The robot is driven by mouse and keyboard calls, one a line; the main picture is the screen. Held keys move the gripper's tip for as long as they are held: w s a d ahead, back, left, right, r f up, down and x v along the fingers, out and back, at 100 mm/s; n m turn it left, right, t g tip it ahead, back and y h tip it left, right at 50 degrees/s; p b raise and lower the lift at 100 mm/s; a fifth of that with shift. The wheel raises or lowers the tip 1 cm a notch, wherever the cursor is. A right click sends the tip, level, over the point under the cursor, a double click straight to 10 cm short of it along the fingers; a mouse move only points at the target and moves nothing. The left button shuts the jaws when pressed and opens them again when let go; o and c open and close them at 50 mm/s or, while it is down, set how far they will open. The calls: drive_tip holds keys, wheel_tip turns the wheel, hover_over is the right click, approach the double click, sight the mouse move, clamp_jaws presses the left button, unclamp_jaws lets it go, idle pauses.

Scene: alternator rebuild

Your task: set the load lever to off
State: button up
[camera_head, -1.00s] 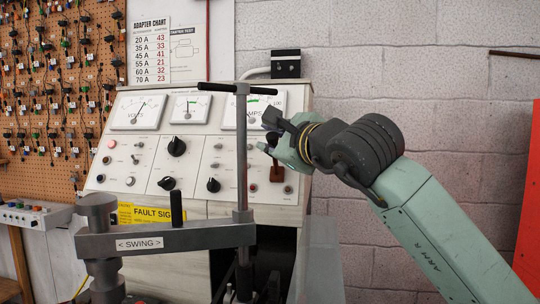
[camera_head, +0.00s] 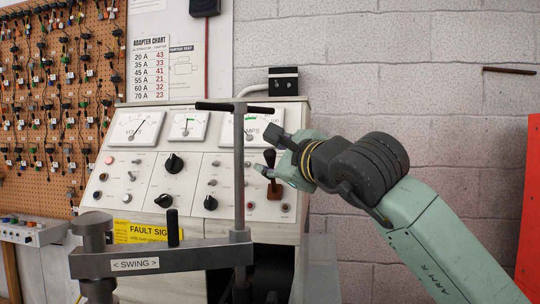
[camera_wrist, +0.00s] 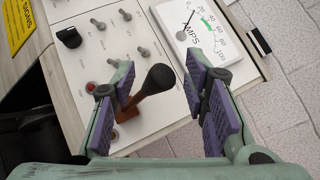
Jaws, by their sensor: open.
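The load lever appears to be the one with a black knob (camera_head: 270,157) and a red-brown base (camera_head: 274,190), at the lower right of the sloped test panel (camera_head: 150,185). Its knob points up in the head view. In the wrist view the black knob (camera_wrist: 158,79) and brown stem stand between my fingers, with a visible gap to the right finger. I cannot tell whether the left finger touches it. My gripper (camera_head: 282,150) is open at the panel's right side; it also shows in the wrist view (camera_wrist: 160,75). No off marking is readable.
A grey swing arm (camera_head: 190,255) with an upright T-handled post (camera_head: 239,170) stands in front of the panel, left of my gripper. Toggles, knobs and a red button (camera_wrist: 90,87) sit near the lever. The block wall (camera_head: 400,110) is behind.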

drive_tip(key=v, duration=1.1)
